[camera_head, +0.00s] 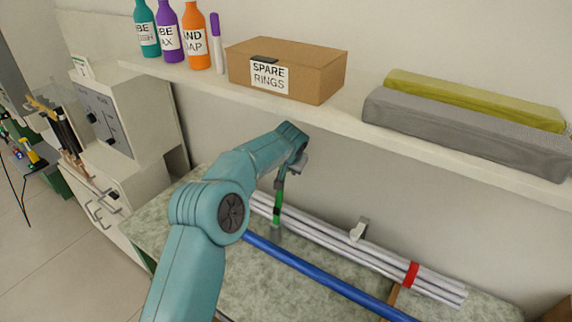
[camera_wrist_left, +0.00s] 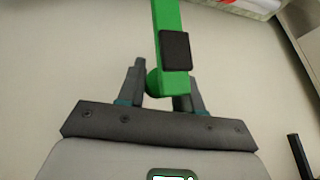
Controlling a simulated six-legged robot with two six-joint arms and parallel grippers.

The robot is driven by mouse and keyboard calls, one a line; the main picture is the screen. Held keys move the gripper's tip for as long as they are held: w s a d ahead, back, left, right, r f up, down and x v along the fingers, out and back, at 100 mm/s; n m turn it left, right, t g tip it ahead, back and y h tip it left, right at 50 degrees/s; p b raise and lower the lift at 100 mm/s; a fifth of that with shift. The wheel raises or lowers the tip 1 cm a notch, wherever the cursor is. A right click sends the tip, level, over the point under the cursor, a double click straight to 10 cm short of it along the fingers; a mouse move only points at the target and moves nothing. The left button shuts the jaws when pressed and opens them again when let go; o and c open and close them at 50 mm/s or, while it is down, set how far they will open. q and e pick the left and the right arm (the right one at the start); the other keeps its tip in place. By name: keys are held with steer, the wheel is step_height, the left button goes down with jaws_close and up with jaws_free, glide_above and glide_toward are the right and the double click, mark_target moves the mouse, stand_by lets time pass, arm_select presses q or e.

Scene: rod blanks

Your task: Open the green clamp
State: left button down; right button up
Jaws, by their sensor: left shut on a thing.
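The green clamp (camera_head: 278,208) is at the left part of the bundle of pale rods (camera_head: 330,245) on the speckled bench. Its green bar stands upright above the rods. My left gripper (camera_head: 296,165) is at the top of this bar. In the left wrist view the green bar (camera_wrist_left: 166,22) with a black pad runs between the fingers of my left gripper (camera_wrist_left: 160,88), which is shut on it. My left arm hides part of the bench left of the clamp. My right gripper is not in view.
A blue rod (camera_head: 310,270) lies in front. A shelf above holds bottles, a cardboard box (camera_head: 310,68) and a grey long case (camera_head: 460,130).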

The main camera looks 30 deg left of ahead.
arm_select(q)
steer(key=shift+s+d+f, duration=0.15)
steer(key=shift+d+f, duration=0.1)
steer(key=shift+f, duration=0.2)
steer(key=c, duration=0.9)
jaws_free()
steer(key=shift+o, duration=0.2)
steer(key=shift+d, duration=0.15)
steer(key=shift+r, duration=0.15)
steer(key=shift+a, duration=0.25)
